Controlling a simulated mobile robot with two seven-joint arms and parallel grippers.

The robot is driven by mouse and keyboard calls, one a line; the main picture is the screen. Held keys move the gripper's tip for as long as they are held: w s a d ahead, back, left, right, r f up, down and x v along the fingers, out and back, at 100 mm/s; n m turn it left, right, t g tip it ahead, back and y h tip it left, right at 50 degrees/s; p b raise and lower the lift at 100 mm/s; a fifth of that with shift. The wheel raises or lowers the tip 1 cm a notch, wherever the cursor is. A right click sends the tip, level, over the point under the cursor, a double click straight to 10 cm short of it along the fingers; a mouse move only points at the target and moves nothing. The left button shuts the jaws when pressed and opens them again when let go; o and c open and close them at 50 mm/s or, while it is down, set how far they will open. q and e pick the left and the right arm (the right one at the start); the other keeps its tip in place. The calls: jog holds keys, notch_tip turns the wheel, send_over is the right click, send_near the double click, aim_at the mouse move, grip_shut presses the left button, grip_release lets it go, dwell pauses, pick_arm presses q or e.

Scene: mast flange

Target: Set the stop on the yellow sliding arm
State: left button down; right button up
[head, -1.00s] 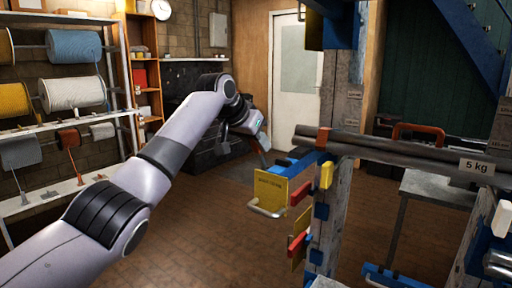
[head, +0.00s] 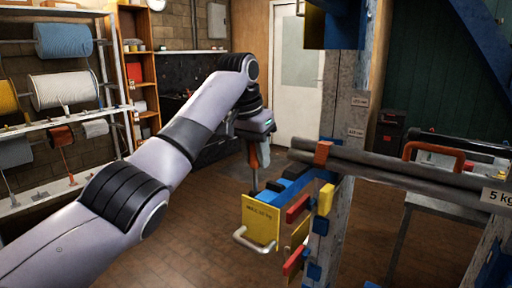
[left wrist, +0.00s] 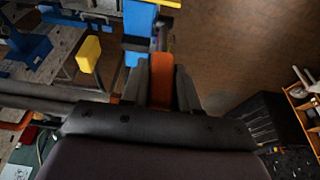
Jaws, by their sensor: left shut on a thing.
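A yellow plate (head: 261,222) with small lettering and a metal loop handle (head: 254,241) hangs at the end of a blue arm (head: 290,184) on the post. I cannot tell whether this plate belongs to the yellow sliding arm. My left gripper (head: 256,165) points down just beyond the blue arm's end. In the left wrist view, the left gripper (left wrist: 162,85) is shut on an orange piece (left wrist: 160,75), with a blue part (left wrist: 138,32) and some yellow just ahead. Whether the orange piece touches them is unclear. My right gripper is not in view.
Grey bars (head: 390,165) cross the post (head: 346,125), with an orange clip (head: 323,153) on them. A yellow block (head: 326,199) and red blocks (head: 297,209) sit beside the blue arm. A grey table stands right. The brick floor at left is open.

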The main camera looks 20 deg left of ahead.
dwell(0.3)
pick_arm(q)
jog(key=c, duration=0.9)
grip_release()
jog(key=shift+w, duration=0.1)
jog(key=shift+v, duration=3.5)
